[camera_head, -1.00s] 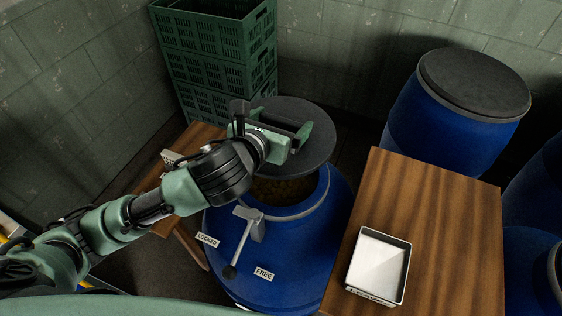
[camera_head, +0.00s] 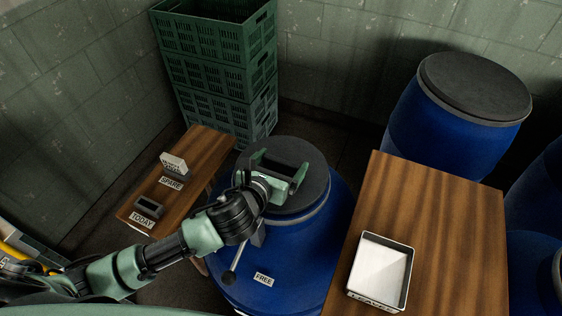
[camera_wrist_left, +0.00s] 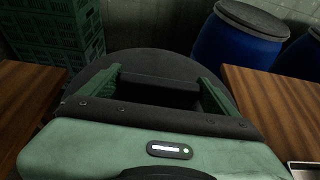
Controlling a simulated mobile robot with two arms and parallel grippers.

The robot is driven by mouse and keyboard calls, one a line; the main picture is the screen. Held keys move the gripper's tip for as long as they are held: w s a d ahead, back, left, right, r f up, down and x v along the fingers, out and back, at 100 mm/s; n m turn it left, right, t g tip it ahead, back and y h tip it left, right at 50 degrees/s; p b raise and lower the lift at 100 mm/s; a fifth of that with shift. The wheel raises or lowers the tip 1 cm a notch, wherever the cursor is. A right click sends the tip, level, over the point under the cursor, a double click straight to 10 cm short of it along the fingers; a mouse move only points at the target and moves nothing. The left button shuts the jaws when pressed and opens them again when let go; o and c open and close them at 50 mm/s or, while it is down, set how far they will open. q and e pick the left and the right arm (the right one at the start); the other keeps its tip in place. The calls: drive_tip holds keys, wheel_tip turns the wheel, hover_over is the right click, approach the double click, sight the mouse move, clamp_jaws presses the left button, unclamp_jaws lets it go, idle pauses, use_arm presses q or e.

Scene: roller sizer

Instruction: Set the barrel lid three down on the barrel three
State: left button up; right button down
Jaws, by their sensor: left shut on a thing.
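The dark grey barrel lid three (camera_head: 316,180) lies over the mouth of the blue barrel three (camera_head: 312,262) in the head view. It covers the opening; I cannot tell whether it is fully seated. My left gripper (camera_head: 280,170) is shut on the lid's raised dark handle, with its green fingers at either end. In the left wrist view the lid (camera_wrist_left: 150,62) spreads out beyond the fingers, and the handle (camera_wrist_left: 160,88) sits between them. A lever (camera_head: 238,258) stands on the barrel's near side, pointing down near the FREE label (camera_head: 264,280). My right gripper is not in view.
A wooden table (camera_head: 440,230) with a white LEAVE tray (camera_head: 354,290) stands right. A smaller table (camera_head: 212,152) with SPARE and TODAY labels is left. Stacked green crates (camera_head: 225,80) stand behind. Another lidded blue barrel (camera_head: 440,135) is at back right.

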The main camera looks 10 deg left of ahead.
use_arm(q)
drive_tip(key=shift+f, duration=0.45)
drive_tip(key=shift+f, duration=0.1)
drive_tip(key=o, duration=1.5)
drive_tip(key=v, duration=0.6)
drive_tip(key=r+b+v, duration=0.1)
drive_tip(key=v, duration=0.5)
drive_tip(key=shift+r, duration=0.2)
